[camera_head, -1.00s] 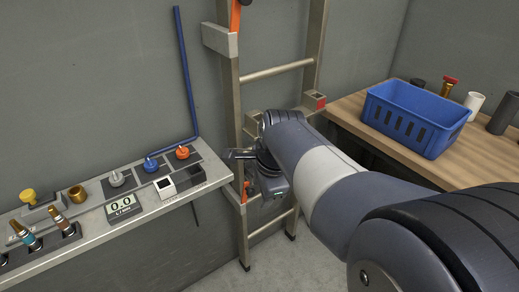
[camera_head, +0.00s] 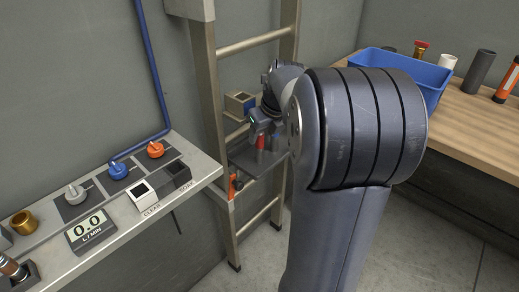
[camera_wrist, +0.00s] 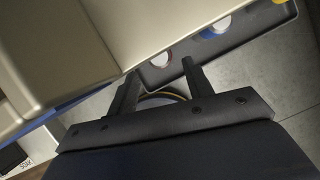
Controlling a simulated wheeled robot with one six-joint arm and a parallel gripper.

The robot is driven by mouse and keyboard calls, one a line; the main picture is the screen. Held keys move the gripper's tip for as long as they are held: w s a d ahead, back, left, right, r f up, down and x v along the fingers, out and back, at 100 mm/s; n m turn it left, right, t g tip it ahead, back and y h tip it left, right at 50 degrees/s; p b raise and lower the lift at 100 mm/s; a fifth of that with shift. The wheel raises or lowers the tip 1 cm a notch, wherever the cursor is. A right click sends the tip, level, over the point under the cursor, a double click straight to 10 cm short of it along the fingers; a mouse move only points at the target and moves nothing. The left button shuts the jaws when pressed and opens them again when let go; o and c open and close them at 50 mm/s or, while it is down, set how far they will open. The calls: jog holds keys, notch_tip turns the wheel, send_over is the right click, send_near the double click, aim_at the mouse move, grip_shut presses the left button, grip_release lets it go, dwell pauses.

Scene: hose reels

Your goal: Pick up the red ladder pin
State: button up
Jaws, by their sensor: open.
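A small red upright piece (camera_head: 261,141), which may be the red ladder pin, shows at a dark tray (camera_head: 243,160) on the ladder. My gripper shows in the wrist view (camera_wrist: 160,69) with its two dark fingers apart and nothing seen held between them. Just beyond the fingertips, a round white-topped piece with a red edge (camera_wrist: 162,59) sits in the tray. I cannot tell for sure that it is the same red piece. In the head view my own wrist hides the fingers.
A blue-edged, white-topped piece (camera_wrist: 216,27) sits farther right in the tray. The ladder's rail (camera_head: 207,90) stands close left. A control shelf (camera_head: 196,178) is at left, and a blue crate (camera_head: 437,77) stands on the wooden bench (camera_head: 470,125) at right.

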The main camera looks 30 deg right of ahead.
aim_at(260, 144)
jog(key=b+x, duration=0.1)
jog(key=x, duration=0.5)
jog(key=shift+w+d+f+b, duration=0.15)
jog(key=shift+w+f+b, duration=0.1)
jog(key=shift+f+b, duration=0.05)
jog(key=shift+r, duration=0.1)
grip_shut()
